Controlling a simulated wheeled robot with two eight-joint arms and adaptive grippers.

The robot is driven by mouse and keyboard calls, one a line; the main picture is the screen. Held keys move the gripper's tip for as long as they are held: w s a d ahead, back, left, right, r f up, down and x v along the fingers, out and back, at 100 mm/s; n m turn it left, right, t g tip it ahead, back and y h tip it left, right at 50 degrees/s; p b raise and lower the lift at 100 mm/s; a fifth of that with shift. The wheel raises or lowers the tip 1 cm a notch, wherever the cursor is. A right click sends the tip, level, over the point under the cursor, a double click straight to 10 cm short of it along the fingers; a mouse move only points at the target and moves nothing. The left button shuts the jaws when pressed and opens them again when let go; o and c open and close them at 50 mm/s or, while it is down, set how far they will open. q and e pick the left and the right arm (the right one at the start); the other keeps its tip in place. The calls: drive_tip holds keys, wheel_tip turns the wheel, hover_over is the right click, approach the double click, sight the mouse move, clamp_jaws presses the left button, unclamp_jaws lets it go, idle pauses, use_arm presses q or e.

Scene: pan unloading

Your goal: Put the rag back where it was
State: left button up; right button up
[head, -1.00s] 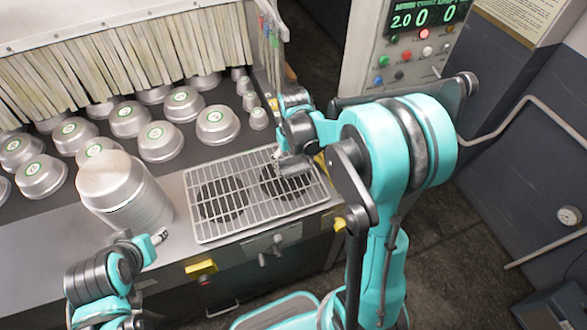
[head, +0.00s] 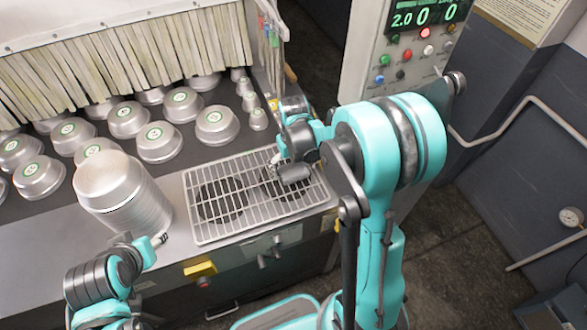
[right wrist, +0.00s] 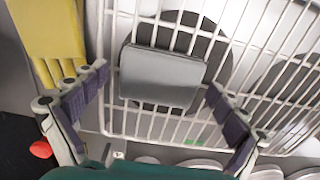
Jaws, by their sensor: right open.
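A grey, flat, folded-looking piece, which I take for the rag (right wrist: 162,76), is over the white wire rack (right wrist: 262,60) in the right wrist view. It lies between and just ahead of the two fingers of my right gripper (right wrist: 158,80), which stand apart. In the head view my right gripper (head: 274,164) is at the right part of the rack (head: 192,224), with the grey rag (head: 294,174) beside it. I cannot tell whether the rag rests fully on the wires. My left gripper (head: 160,239) is by the stacked pans, its jaws too small to judge.
A tall stack of metal pans (head: 125,190) stands left of the rack. Several single pans (head: 160,143) lie behind it before a strip curtain (head: 130,62). A yellow item (right wrist: 45,40) shows beside the rack. A control panel (head: 405,58) stands at the right.

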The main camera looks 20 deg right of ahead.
sight(293, 170)
drive_tip(key=shift+r, duration=0.35)
wheel_tip(293, 170, up, 12)
drive_tip(key=f+p, duration=0.1)
drive_tip(key=p, duration=0.2)
drive_tip(key=s+a+r+t, duration=0.2)
drive_tip(key=s+t, duration=0.1)
drive_tip(key=s, duration=0.3)
drive_tip(key=s+a+r+t, duration=0.3)
drive_tip(key=s+t, duration=0.1)
drive_tip(key=s, duration=0.3)
drive_tip(key=shift+s+a+n, duration=0.15)
drive_tip(key=shift+a+n, duration=0.15)
drive_tip(key=shift+a, duration=0.05)
